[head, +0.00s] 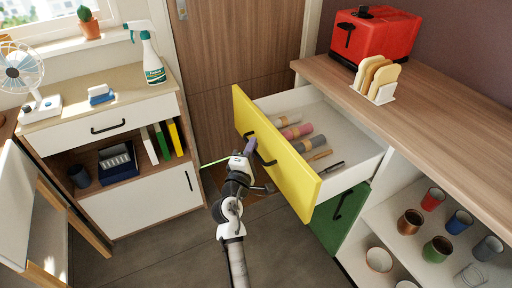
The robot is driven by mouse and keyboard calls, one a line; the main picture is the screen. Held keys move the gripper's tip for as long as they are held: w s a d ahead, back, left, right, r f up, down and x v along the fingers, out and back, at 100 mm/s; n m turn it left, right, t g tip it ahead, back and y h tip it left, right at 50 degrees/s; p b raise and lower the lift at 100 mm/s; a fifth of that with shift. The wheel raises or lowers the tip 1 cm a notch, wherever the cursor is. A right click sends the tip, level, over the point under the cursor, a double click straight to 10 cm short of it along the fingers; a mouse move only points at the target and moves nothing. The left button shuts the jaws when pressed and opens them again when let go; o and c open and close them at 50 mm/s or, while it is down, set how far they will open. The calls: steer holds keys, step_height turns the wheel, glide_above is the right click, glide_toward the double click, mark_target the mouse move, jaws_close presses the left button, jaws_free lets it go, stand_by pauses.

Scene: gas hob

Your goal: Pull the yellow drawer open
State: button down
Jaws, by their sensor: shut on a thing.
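The yellow drawer (293,177) stands well out from the wooden-topped counter at the right, and its white inside shows. Its black handle (267,161) is on the yellow front, partly hidden by my gripper. My gripper (251,147) is at the front, shut on the handle, with my arm reaching up from the bottom of the head view. In the drawer lie several rolls, among them a pink one (297,131) and a grey one (306,144), and a dark pen (332,167).
A green front (337,220) with a black handle is below the drawer. Open shelves with several cups (410,221) are at the lower right. A red toaster (374,36) and a bread rack (382,93) stand on the counter. A white cabinet (138,197) is at the left. Grey floor (165,258) is clear.

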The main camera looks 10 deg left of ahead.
steer(key=shift+a+r, duration=0.1)
steer(key=shift+a, duration=0.05)
steer(key=c, duration=1.5)
jaws_free()
steer(key=shift+s, duration=0.15)
